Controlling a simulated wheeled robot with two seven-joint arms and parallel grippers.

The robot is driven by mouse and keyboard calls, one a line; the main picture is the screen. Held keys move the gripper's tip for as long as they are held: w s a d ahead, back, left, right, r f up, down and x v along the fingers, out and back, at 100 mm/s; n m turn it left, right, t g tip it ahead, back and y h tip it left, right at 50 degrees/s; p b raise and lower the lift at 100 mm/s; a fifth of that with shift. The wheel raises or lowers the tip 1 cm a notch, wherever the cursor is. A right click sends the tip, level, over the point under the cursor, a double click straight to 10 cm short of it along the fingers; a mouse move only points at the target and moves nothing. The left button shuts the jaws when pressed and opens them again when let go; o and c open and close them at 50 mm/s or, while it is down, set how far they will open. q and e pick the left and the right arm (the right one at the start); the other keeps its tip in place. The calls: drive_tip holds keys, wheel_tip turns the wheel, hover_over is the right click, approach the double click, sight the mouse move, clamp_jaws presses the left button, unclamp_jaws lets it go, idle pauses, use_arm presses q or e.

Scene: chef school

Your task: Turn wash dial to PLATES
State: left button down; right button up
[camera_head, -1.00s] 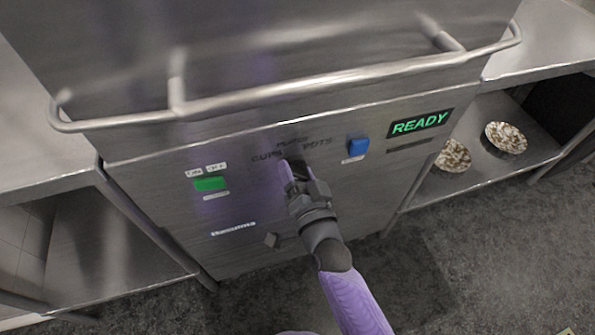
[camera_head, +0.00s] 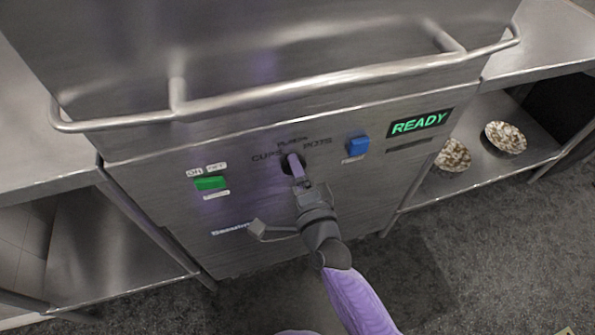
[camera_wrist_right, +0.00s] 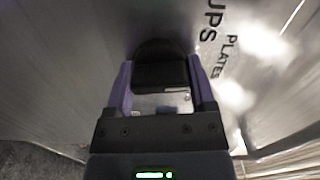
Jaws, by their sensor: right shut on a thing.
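The wash dial (camera_head: 287,165) is a dark round knob on the steel front panel of the washer. The CUPS label (camera_head: 266,156) is at its upper left, PLATES (camera_head: 292,141) above it and POTS (camera_head: 317,142) at its upper right. My right gripper (camera_head: 296,168) is at the dial and hides part of it in the head view. In the right wrist view, the two purple fingers (camera_wrist_right: 160,76) are shut on the black bar of the dial (camera_wrist_right: 158,48), one on each side. I cannot tell exactly which label the dial points to. My left gripper is not in view.
A green ON/OFF switch (camera_head: 210,183) is left of the dial. A blue button (camera_head: 358,145) and a lit READY display (camera_head: 419,123) are right of it. A long bar handle (camera_head: 300,90) juts out above the panel. Patterned plates (camera_head: 505,138) lie on the right lower shelf.

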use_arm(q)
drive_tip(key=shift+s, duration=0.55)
use_arm(e)
drive_tip(key=shift+m, duration=0.7)
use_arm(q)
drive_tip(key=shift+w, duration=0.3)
use_arm(e)
drive_tip(key=o, duration=1.2)
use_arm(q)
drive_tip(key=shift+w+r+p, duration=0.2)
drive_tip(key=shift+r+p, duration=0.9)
use_arm(e)
drive_tip(key=v, duration=1)
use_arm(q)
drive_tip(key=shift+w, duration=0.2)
